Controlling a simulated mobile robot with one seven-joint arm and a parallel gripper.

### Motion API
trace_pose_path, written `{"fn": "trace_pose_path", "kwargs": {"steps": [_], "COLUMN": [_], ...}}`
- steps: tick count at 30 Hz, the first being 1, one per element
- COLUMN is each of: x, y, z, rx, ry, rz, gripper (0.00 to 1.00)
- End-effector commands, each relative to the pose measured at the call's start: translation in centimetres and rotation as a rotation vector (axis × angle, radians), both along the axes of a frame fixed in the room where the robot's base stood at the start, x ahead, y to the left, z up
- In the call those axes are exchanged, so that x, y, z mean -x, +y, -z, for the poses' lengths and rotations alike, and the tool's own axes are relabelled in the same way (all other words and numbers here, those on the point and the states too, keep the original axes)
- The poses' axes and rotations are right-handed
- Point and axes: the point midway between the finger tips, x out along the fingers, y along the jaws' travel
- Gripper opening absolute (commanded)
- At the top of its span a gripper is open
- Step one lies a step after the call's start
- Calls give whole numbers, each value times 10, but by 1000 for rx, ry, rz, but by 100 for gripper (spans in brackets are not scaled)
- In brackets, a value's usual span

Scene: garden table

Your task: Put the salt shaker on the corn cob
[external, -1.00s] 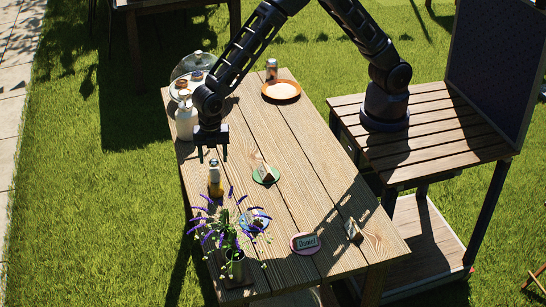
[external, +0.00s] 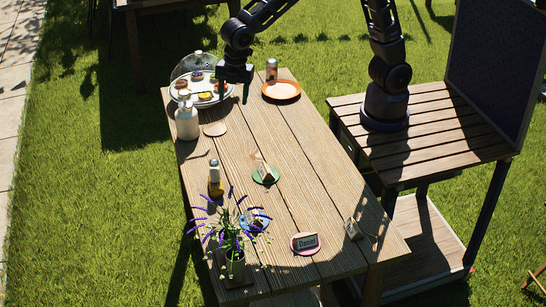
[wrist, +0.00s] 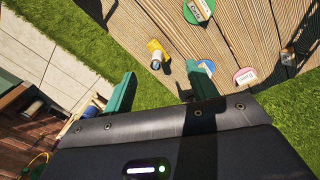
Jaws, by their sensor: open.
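My gripper (external: 235,92) is open and empty, pointing down above the far end of the table, beside the domed stand. The wrist view shows the fingers spread (wrist: 160,90) with nothing between them. A small bottle-like item (external: 215,180), yellow with a pale top, stands on the left side of the table; it also shows in the wrist view (wrist: 157,52). A cylindrical container (external: 271,69) stands at the far end behind an orange plate (external: 281,97). I cannot tell which of these is the salt shaker. I cannot make out a corn cob with certainty.
The domed stand (external: 180,94) holds round pastries and a yellow item. A white pump bottle (external: 187,120) and a round coaster (external: 215,129) are near. Lavender (external: 235,260), name cards on coasters (external: 305,243) and a small block-like item (external: 353,230) stand nearer. The table's middle is mostly clear.

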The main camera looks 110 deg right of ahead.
Motion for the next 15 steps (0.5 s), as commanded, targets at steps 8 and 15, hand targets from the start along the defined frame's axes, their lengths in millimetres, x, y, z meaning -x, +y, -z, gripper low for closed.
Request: {"fn": "trace_pose_path", "kwargs": {"steps": [8, 15], "x": [74, 141], "y": [-34, -59], "z": [-60, -93], "rx": [-22, -53], "ry": [-68, -122], "rz": [206, 389], "gripper": [58, 58]}}
